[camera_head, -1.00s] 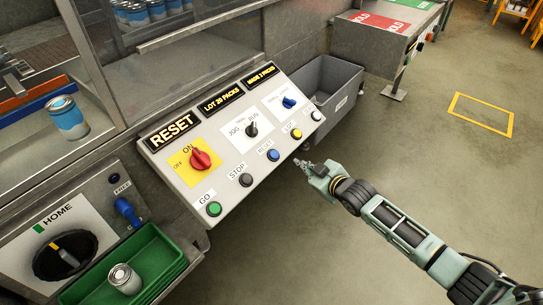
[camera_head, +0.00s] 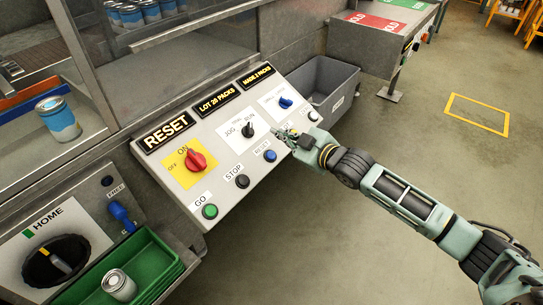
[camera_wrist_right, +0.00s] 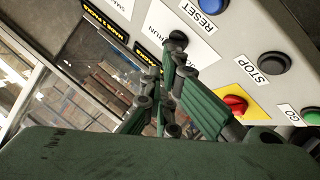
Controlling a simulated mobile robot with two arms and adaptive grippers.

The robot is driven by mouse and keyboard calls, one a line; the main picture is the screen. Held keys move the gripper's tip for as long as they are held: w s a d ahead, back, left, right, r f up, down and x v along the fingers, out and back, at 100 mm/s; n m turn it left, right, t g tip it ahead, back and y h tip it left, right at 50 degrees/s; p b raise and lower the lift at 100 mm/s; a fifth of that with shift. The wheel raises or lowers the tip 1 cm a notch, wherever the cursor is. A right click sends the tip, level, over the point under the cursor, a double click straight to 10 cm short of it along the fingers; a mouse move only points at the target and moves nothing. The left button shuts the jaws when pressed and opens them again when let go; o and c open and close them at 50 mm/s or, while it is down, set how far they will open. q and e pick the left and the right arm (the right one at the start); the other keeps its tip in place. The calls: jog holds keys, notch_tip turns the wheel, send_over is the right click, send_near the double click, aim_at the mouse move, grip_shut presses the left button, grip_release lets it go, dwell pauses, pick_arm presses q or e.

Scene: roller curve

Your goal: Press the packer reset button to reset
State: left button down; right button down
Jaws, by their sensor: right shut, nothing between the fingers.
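The sloped control panel (camera_head: 222,199) carries the blue reset button (camera_head: 270,156), with a RESET label beside it. The same button shows at the top edge of the right wrist view (camera_wrist_right: 213,5). My right gripper (camera_head: 280,133) is shut and empty, above the panel, up and right of the blue button and near the JOG/RUN knob. In the wrist view its fingers (camera_wrist_right: 180,58) overlap the black knob, apart from the blue button. The arm hides part of the panel's right end, including buttons there. A lit RESET sign (camera_head: 167,132) is at the panel's top left. My left gripper is not in view.
On the panel are a green GO button (camera_head: 210,211), a black STOP button (camera_head: 242,181), a red ON/OFF switch (camera_head: 195,161) and a blue knob (camera_head: 286,103). A grey bin (camera_head: 330,80) stands behind.

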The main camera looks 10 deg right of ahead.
jog(key=b, duration=0.6)
send_over(271, 156)
jog(key=s, duration=0.3)
notch_tip(271, 156, down, 6)
jog(key=shift+w+f+b, duration=0.3)
jog(key=shift+w+f, duration=0.2)
jog(key=shift+f, duration=0.15)
jog(key=shift+f, duration=0.1)
jog(key=shift+w+a+f, duration=0.1)
jog(key=shift+w+f, duration=0.1)
jog(key=shift+w+a+f+b, duration=0.15)
jog(key=shift+f+b, duration=0.15)
jog(key=shift+f, duration=0.1)
dwell(0.8)
jog(key=shift+s+d+r+p, duration=0.2)
jog(key=shift+r+p, duration=0.2)
jog(key=shift+p, duration=0.15)
jog(key=shift+s+d+r+p, duration=0.1)
jog(key=shift+s+r+p, duration=0.05)
jog(key=shift+r+p, duration=0.3)
jog(key=shift+f, duration=0.15)
